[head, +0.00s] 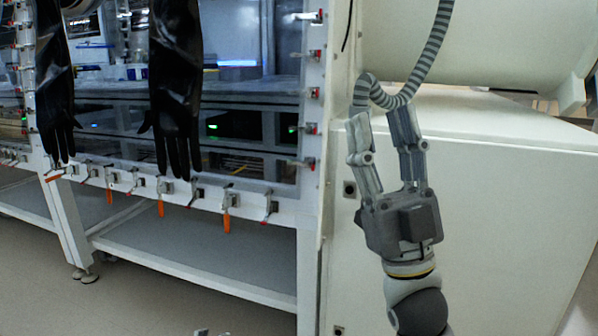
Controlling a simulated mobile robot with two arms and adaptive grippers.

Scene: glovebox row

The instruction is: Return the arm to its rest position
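My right gripper (381,114) stands in front of the white cabinet side, with its fingers pointing up. The two grey fingers are apart, so it is open. A grey striped hose (428,62) curves down from the top and loops by the fingertips. The fingers are not closed on it, and I cannot tell whether they touch it. Small grey tips (202,332) show at the bottom edge, possibly my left gripper. Too little of them shows to tell their state.
The glovebox window (245,90) fills the upper left, with two black gloves (176,85) hanging outside it. Orange-handled clamps (227,218) line its lower edge. A shelf (200,250) sits below. A white cabinet (500,190) stands behind my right arm. Open floor shows at the lower left.

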